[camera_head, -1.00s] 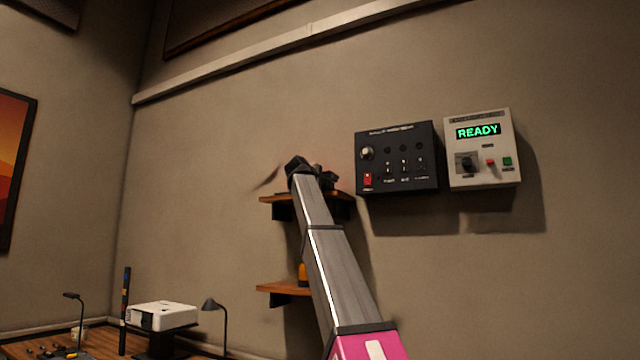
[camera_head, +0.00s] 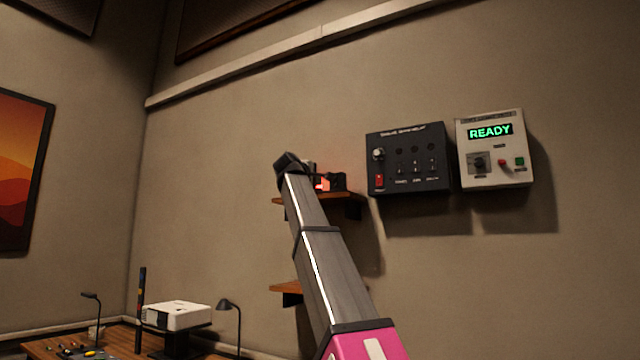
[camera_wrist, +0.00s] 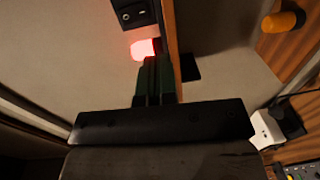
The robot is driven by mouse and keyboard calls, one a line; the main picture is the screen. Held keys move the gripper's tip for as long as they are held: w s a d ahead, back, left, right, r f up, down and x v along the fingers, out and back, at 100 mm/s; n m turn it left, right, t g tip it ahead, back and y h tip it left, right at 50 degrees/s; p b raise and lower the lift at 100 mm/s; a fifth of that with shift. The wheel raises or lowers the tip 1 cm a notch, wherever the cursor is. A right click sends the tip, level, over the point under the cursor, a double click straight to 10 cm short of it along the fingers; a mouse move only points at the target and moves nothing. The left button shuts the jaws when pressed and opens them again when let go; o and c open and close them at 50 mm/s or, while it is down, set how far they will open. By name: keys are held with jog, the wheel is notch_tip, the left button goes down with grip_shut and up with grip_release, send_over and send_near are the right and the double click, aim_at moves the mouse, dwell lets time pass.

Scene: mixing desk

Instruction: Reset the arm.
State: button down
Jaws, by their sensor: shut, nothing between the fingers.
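My arm reaches up in the head view, its dark wrist (camera_head: 289,163) beside the left end of the upper wall shelf (camera_head: 318,197). I cannot make out the fingers there. In the wrist view my gripper (camera_wrist: 155,64) has its two dark green fingers together, with nothing between them. Just beyond the tips, a glowing red light (camera_wrist: 143,48) sits by a black box with a switch (camera_wrist: 133,12); I cannot tell if the tips touch the light. The red glow (camera_head: 322,186) also shows above the upper shelf in the head view.
A dark switch panel (camera_head: 408,160) and a pale control box (camera_head: 495,150) reading READY are on the wall to the right. A lower shelf (camera_head: 288,287) is partly behind my arm. A desk with a white device (camera_head: 177,315) and lamp (camera_head: 229,306) stands lower left.

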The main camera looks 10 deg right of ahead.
jog(key=shift+a, duration=0.1)
dwell(0.5)
jog(key=w+a+f+n+t+y, duration=0.15)
jog(key=w+f+n+t, duration=0.25)
jog(key=f+n, duration=0.75)
jog(key=w+f+n+t+y, duration=0.2)
jog(key=w+f+n+t, duration=0.2)
jog(key=f+n, duration=0.7)
jog(key=s+a+f+n+g+y, duration=0.15)
jog(key=f+n+y, duration=0.45)
jog(key=f+n, duration=0.7)
jog(key=a+f+n+g+y, duration=0.3)
jog(key=f+n+y, duration=0.4)
jog(key=f, duration=1.1)
jog(key=s+d+f+n+g+h, duration=0.15)
jog(key=s+f+n+g, duration=0.45)
jog(key=f, duration=0.8)
jog(key=s+d+f+n+g+h, duration=0.1)
jog(key=s+d+f+n+g, duration=0.2)
jog(key=s+f+n, duration=0.8)
jog(key=s+d+f+n+g+h, duration=0.1)
jog(key=s+d+f+g, duration=0.3)
jog(key=s+f, duration=0.4)
jog(key=s+d+f+g+h, duration=0.3)
jog(key=s+d+f+g, duration=0.1)
jog(key=s+f, duration=0.5)
notch_tip(320, 180, down, 3)
jog(key=shift+r+n, duration=0.1)
jog(key=shift+n, duration=0.25)
